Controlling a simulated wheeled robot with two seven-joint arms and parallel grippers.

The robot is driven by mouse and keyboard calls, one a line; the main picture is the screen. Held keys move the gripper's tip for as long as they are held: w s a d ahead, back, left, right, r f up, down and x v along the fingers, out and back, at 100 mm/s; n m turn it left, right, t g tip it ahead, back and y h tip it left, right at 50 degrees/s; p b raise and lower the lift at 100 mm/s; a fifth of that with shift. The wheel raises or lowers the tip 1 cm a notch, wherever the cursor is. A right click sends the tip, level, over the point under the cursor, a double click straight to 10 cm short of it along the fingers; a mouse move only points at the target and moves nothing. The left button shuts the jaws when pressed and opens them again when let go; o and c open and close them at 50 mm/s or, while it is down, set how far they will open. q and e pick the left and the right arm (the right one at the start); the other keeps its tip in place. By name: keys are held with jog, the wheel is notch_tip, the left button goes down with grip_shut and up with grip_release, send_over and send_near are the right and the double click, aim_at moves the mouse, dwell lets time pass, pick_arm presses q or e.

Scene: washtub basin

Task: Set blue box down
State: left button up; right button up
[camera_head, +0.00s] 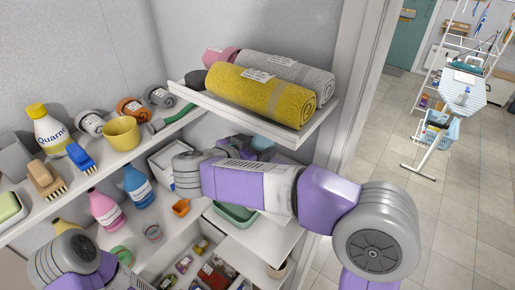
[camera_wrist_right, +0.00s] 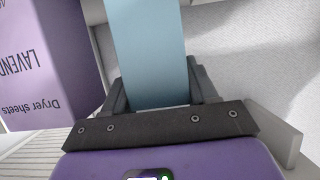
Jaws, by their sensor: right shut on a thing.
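The blue box (camera_wrist_right: 155,50) is a plain light-blue block standing up between the fingers of my right gripper (camera_wrist_right: 157,92) in the right wrist view. The gripper is shut on it, with dark fingers on both sides. In the head view a small part of the blue box (camera_head: 262,143) shows under the upper shelf, behind my right arm. The box's lower end and what lies under it are hidden. My left gripper is out of view; only part of the left arm shows at the lower left.
A purple dryer-sheets box (camera_wrist_right: 45,60) stands close left of the blue box. The upper shelf (camera_head: 317,128) holds rolled towels, including a yellow one (camera_head: 262,95). A green basin (camera_head: 235,213) sits below my arm.

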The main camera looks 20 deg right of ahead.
jog(key=shift+f, duration=0.15)
jog(key=o, duration=1.1)
jog(key=shift+r, duration=0.2)
jog(key=v, duration=1.2)
jog(key=shift+f, duration=0.1)
